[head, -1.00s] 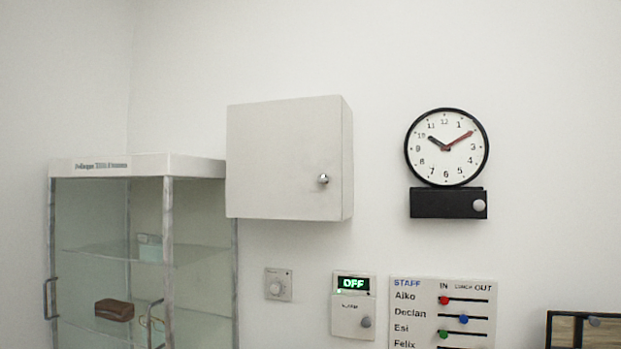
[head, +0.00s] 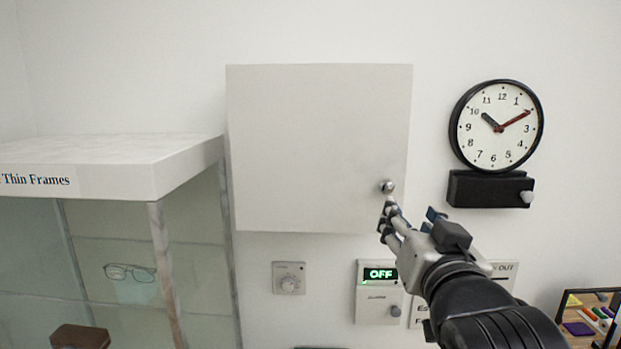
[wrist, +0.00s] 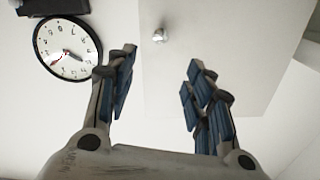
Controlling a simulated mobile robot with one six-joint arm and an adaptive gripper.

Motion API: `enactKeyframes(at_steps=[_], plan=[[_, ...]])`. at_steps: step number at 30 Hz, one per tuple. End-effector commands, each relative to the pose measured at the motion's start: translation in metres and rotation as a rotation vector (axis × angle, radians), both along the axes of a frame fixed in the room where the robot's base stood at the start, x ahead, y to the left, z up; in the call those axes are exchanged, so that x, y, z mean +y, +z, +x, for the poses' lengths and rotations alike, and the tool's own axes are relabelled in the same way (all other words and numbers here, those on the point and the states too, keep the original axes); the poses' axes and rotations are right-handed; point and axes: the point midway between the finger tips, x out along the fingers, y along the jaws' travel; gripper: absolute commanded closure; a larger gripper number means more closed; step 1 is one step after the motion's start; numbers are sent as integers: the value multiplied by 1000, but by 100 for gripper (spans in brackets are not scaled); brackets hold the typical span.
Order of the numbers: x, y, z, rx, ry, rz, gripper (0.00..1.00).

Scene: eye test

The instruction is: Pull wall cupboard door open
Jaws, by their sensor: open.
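The white wall cupboard door (head: 310,150) is shut, flat and square on the wall. Its round metal knob (head: 388,187) sits near the door's lower right corner. My gripper (head: 391,218) is open and empty, just below the knob in the head view. In the wrist view the knob (wrist: 160,36) shows beyond the fingertips, between the lines of the two blue-padded fingers (wrist: 158,75). The fingers do not appear to touch the knob or the door (wrist: 225,50).
A glass display case (head: 150,180) stands at the left, close to the cupboard's left side. A clock (head: 496,126) with a black box (head: 488,189) hangs at the right.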

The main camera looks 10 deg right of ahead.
Motion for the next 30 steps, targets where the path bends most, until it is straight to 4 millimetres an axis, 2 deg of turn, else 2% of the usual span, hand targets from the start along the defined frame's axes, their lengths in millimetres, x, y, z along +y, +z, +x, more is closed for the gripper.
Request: enactKeyframes(at_steps=[21,24,30], plan=[[-38,-2,134,5,0,0,52],[-42,-1,146,4,0,0,52],[-45,-1,157,3,0,0,52]])
